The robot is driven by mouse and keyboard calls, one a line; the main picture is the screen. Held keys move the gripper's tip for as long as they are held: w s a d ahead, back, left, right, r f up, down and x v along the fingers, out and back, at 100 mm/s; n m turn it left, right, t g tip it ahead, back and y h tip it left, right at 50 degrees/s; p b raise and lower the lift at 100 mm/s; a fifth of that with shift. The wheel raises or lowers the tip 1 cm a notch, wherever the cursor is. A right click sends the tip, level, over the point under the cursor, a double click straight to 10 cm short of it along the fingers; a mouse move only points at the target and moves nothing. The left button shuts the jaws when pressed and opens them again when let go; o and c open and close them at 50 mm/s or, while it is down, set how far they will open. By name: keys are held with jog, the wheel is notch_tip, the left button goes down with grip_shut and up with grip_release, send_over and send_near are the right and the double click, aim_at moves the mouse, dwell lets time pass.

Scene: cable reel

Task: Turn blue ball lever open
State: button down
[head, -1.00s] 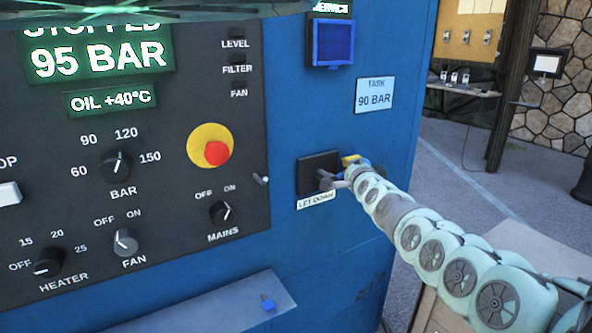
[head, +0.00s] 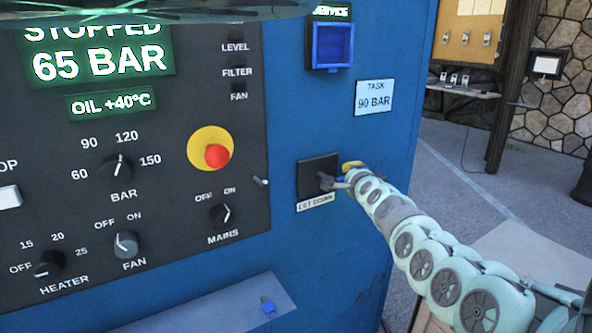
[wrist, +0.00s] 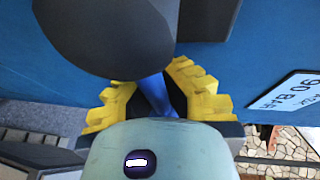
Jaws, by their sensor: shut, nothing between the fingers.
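The lever's black square mounting plate (head: 318,176) is on the blue cabinet, above a label reading LET DOWN. The grey lever hub (head: 326,181) sticks out of it, and a bit of blue shows beside my gripper (head: 349,172). In the wrist view my gripper (wrist: 157,95) has its yellow fingers close around a blue piece (wrist: 155,90), below a large dark rounded part (wrist: 110,35). My gripper is shut and at the lever, with nothing held. The lever's exact angle is partly hidden by my gripper.
The green display (head: 99,55) reads STOPPED, 65 BAR. A task card (head: 374,97) reads 90 BAR. A red stop button (head: 217,155) and several knobs are left of the lever. A ledge (head: 200,305) juts out below. Open floor lies right of the cabinet.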

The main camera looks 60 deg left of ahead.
jog(key=c, duration=1.7)
grip_release()
jog(key=shift+w+d+f, duration=0.1)
jog(key=shift+w+d, duration=0.25)
jog(key=shift+w, duration=0.2)
jog(key=o, duration=0.6)
jog(key=shift+o, duration=0.6)
jog(key=shift+s+a, duration=0.1)
jog(key=shift+s, duration=0.05)
jog(key=shift+s, duration=0.1)
